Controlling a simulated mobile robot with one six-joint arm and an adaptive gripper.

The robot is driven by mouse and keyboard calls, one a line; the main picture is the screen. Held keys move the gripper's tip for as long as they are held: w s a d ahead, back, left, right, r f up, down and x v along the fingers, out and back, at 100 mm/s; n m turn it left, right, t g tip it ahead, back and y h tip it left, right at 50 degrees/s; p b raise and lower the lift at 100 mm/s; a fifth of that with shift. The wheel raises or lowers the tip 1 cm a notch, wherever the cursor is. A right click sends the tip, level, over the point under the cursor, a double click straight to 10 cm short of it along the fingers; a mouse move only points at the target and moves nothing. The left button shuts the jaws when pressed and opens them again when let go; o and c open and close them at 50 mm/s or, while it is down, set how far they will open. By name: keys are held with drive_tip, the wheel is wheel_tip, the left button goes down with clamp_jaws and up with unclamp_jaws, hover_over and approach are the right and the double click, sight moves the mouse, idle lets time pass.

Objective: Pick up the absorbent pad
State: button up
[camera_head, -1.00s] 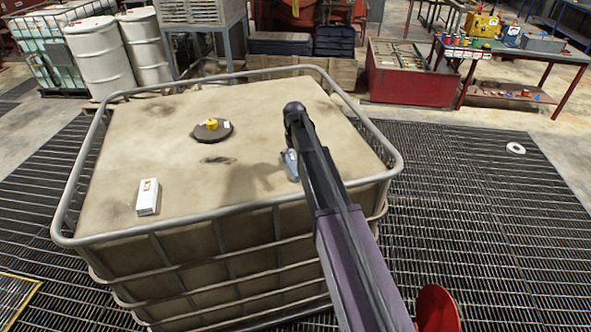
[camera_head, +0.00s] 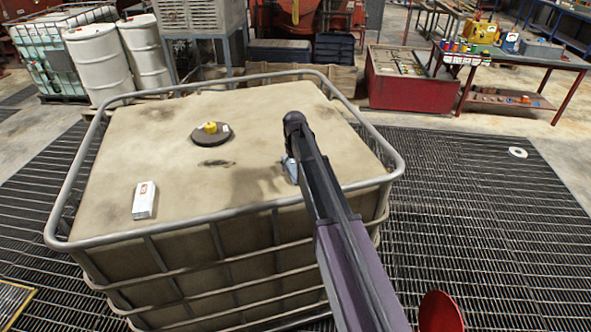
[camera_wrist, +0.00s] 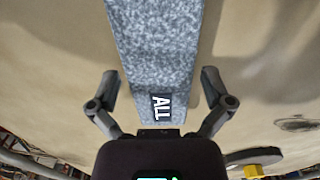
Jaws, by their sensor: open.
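The absorbent pad is a grey speckled slab (camera_wrist: 155,45) with a dark label reading "ALL" in the wrist view. It lies over the beige tank top, running from the top edge down between my fingers. My gripper (camera_wrist: 159,80) is open, with one finger on each side of the pad and a visible gap at each side. How far the fingertips are above the tank top is unclear. In the head view, only a small blue-grey piece of the pad (camera_head: 290,169) shows beside my arm, which hides the rest and my gripper.
The caged tank (camera_head: 165,160) has a raised metal rail around its top. A white box (camera_head: 144,200) stands at its front left. A dark round cap (camera_head: 207,138) with a yellow piece (camera_head: 210,127) is near the middle. Much of the top is clear.

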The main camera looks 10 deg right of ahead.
sight(295, 166)
drive_tip(key=c, duration=0.9)
drive_tip(key=shift+o, duration=0.2)
drive_tip(key=shift+r, duration=0.15)
wheel_tip(295, 166, up, 10)
drive_tip(key=p, duration=1)
drive_tip(key=o, duration=0.4)
drive_tip(key=shift+c, duration=0.2)
drive_tip(key=c, duration=0.3)
drive_tip(key=shift+f, duration=0.2)
